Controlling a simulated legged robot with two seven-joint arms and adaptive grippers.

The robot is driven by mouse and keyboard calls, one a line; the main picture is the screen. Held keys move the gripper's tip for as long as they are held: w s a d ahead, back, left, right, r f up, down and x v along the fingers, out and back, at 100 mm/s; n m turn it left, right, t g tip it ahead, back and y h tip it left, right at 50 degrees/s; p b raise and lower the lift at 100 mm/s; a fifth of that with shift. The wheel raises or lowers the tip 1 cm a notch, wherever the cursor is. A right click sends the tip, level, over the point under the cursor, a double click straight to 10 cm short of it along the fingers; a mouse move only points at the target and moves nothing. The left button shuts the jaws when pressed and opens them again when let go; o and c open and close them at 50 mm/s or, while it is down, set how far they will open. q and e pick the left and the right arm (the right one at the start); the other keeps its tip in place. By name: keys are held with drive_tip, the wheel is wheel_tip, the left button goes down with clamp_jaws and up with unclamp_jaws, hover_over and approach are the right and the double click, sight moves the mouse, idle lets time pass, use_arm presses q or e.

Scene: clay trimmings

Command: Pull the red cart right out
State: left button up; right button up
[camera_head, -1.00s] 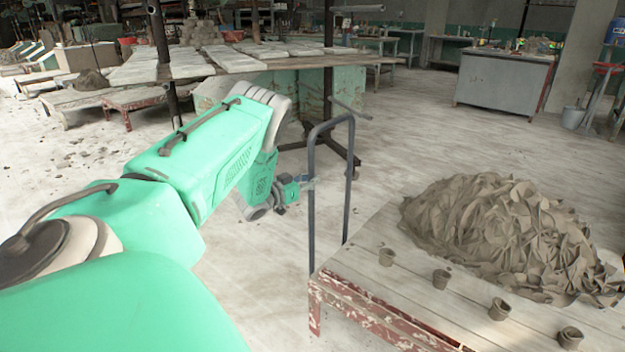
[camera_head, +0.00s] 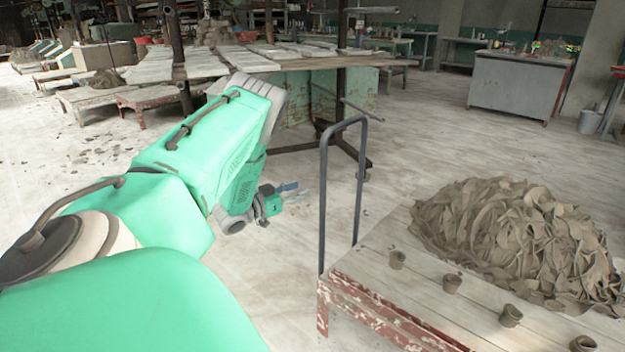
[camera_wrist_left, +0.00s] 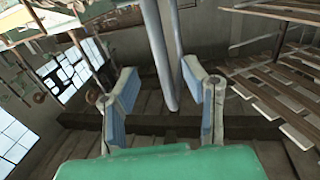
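The red cart (camera_head: 400,333) is a low platform with chipped red-and-white edges and a plank top, at the lower right of the head view. Its dark blue-grey upright handle (camera_head: 323,200) stands at its left end. A brown heap of clay trimmings (camera_head: 515,238) lies on top. My left gripper (camera_head: 290,190) is left of the handle in the head view, apart from it. In the left wrist view its two blue-padded fingers (camera_wrist_left: 165,100) are spread, with grey tubes (camera_wrist_left: 165,50) showing beyond and between them; I cannot tell if these are the handle. My right gripper is out of view.
Several small clay cups (camera_head: 452,283) stand along the cart's near side. A long plank table (camera_head: 270,62) and a dark metal stand (camera_head: 340,130) are behind the handle. A grey cabinet (camera_head: 515,88) stands at the back right. Pale floor (camera_head: 430,150) is open behind the cart.

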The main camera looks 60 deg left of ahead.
use_arm(q)
drive_tip(key=shift+s+d, duration=0.15)
drive_tip(key=shift+s, duration=1.25)
